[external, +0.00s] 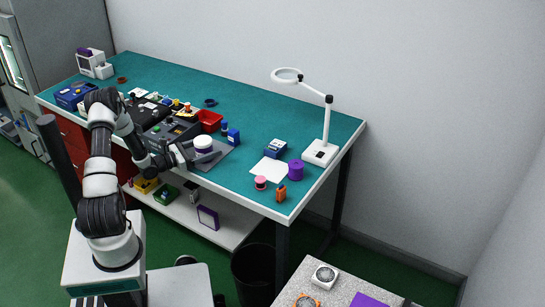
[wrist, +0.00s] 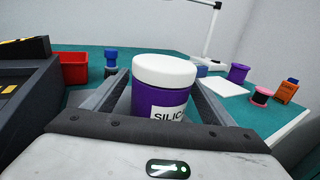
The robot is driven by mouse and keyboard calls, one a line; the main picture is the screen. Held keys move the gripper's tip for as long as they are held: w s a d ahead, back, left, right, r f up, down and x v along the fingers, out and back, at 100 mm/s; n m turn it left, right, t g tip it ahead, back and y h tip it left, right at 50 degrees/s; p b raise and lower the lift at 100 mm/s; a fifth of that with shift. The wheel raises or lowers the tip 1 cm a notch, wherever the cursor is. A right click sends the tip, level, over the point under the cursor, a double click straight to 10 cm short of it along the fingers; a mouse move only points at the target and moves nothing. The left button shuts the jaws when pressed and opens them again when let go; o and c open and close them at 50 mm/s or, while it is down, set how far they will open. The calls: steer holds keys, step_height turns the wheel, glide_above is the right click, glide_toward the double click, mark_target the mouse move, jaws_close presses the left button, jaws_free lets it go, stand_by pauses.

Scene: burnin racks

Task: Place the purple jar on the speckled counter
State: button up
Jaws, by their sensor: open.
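The purple jar (wrist: 158,100) has a white lid and a label with partly hidden letters reading "SILIC". It stands upright on the teal bench, and its lid shows in the external view (external: 203,140). My gripper (external: 207,154) is at the bench's front edge, around the jar. In the wrist view its fingers (wrist: 162,92) lie open on either side of the jar. I cannot tell whether either finger touches it. The jar's lower part is hidden by my gripper. The speckled counter (external: 333,287) is at the bottom of the external view, right of the teal bench.
On the teal bench (external: 255,110), a red bin (external: 209,119) and small blue bottles (external: 233,136) stand near the jar. The counter holds a white gauge (external: 325,276) and purple item (external: 368,300).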

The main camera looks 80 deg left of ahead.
steer(key=shift+x, duration=1)
steer(key=c, duration=1.4)
step_height(320, 180, up, 10)
steer(key=shift+r+p, duration=0.1)
steer(key=shift+p, duration=0.7)
steer(key=w+d+m+h+p, duration=0.2)
steer(key=w+d+h+p, duration=0.3)
steer(key=d, duration=0.7)
steer(key=w+d+m+h+p, duration=0.25)
steer(key=w+d, duration=0.45)
steer(key=d, duration=0.5)
steer(key=d+r+m+h+p, duration=0.1)
steer(key=d+h, duration=0.1)
steer(key=d, duration=0.6)
steer(key=d+r+m+g+h+p, duration=0.1)
steer(key=d+r+m+h+p, duration=0.1)
steer(key=d, duration=0.6)
steer(key=d+r+m+h+p, duration=0.1)
steer(key=d+m+h, duration=0.1)
steer(key=d, duration=0.6)
steer(key=shift+w+r+h, duration=0.15)
steer(key=shift+r+h, duration=0.05)
steer(key=shift+h, duration=0.25)
